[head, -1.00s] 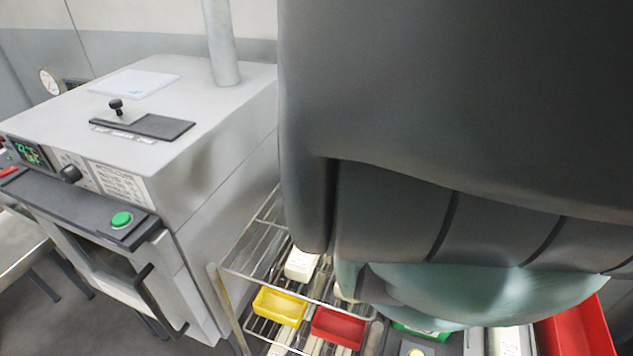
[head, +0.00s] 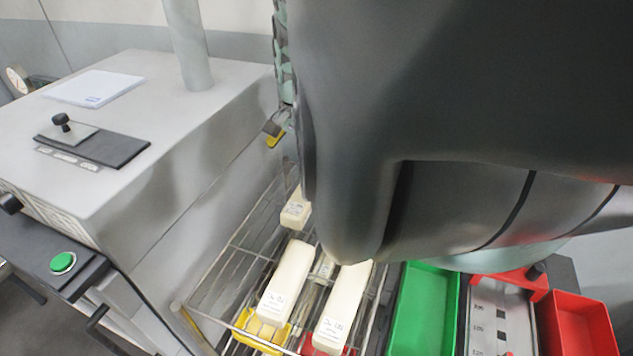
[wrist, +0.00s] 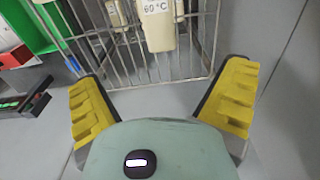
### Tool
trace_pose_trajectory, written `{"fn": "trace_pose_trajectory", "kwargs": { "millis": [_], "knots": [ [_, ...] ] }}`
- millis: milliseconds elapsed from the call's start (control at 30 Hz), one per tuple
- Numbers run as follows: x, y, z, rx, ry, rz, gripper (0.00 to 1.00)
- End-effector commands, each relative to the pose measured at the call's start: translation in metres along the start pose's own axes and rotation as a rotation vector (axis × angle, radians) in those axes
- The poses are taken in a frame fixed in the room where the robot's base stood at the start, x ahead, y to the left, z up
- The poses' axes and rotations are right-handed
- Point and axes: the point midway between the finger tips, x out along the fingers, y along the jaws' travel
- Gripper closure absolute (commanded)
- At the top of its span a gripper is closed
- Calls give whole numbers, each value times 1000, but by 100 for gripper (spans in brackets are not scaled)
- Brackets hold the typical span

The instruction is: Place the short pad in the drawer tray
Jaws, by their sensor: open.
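Several cream pads sit in a wire rack (head: 232,262) in the head view. A shorter-looking one (head: 295,208) is at the back, partly hidden by my arm. Two longer ones, a left pad (head: 287,280) and a right pad (head: 345,305), are nearer. I cannot tell for certain which is the short pad, nor pick out the drawer tray. My gripper (wrist: 162,78) is open and empty in the wrist view, its yellow fingers wide apart. A cream pad marked 60 °C (wrist: 157,28) shows beyond them, in the rack (wrist: 115,55). In the head view only one yellow fingertip shows.
A grey machine (head: 150,130) with a green button (head: 63,262) stands left of the rack. Yellow (head: 250,330) and red bins lie under the long pads. A green bin (head: 425,300) and a red bin (head: 580,325) are at right. My arm covers the upper right.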

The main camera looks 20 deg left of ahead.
Motion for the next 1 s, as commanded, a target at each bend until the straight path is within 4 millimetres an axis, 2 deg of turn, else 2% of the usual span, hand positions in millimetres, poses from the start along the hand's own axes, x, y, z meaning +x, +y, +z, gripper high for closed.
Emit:
{"fn": "trace_pose_trajectory", "kwargs": {
  "millis": [167,833,1000],
  "knots": [
    [4,2,6,1,-18,15,4],
    [99,3,8,0,-18,14,4],
    [106,3,7,0,-16,14,4]
  ]
}}
